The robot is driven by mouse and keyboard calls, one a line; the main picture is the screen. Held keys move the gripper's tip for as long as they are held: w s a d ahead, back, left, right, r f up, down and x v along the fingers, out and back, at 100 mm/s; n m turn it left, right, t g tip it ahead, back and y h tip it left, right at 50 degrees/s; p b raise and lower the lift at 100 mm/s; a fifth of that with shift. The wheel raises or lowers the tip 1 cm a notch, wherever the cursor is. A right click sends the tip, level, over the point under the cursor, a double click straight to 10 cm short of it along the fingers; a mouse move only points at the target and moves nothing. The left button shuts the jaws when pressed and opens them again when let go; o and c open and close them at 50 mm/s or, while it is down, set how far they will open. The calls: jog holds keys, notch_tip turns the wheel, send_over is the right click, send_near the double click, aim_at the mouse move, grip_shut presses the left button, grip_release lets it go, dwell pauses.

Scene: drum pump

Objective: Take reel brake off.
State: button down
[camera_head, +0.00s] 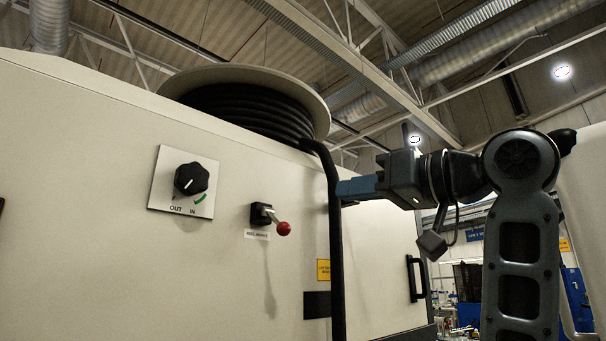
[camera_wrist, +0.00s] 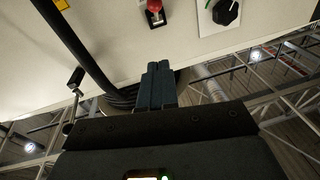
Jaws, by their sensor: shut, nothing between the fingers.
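The reel brake (camera_head: 268,217) is a small lever with a red ball knob on the pale panel, above a label that appears to read "REEL BRAKE". Its lever points to the right and slightly down in the head view. The brake also shows at the top of the wrist view (camera_wrist: 154,12). My gripper (camera_head: 343,190) is to the right of the brake, apart from it, beside the black hose. Its blue fingers are shut and empty; they also show in the wrist view (camera_wrist: 157,72).
A black hose (camera_head: 335,250) hangs down from the reel (camera_head: 250,105) on top, between the brake and my arm. An OUT/IN dial (camera_head: 191,179) is left of the brake. A yellow sign (camera_head: 323,270) and a black handle (camera_head: 416,277) are lower right. Panel space around the brake is clear.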

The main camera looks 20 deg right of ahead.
jog(key=w+a+f+p, duration=0.1)
jog(key=w+a+p, duration=0.1)
jog(key=w, duration=0.2)
jog(key=w+a+f+g+p, duration=0.1)
jog(key=w+a+p, duration=0.1)
jog(key=w, duration=0.2)
jog(key=shift+w+a+f+h+p, duration=0.25)
jog(key=shift+w+h+p, duration=0.05)
jog(key=shift+w+p, duration=0.1)
jog(key=shift+f, duration=0.1)
dwell(0.4)
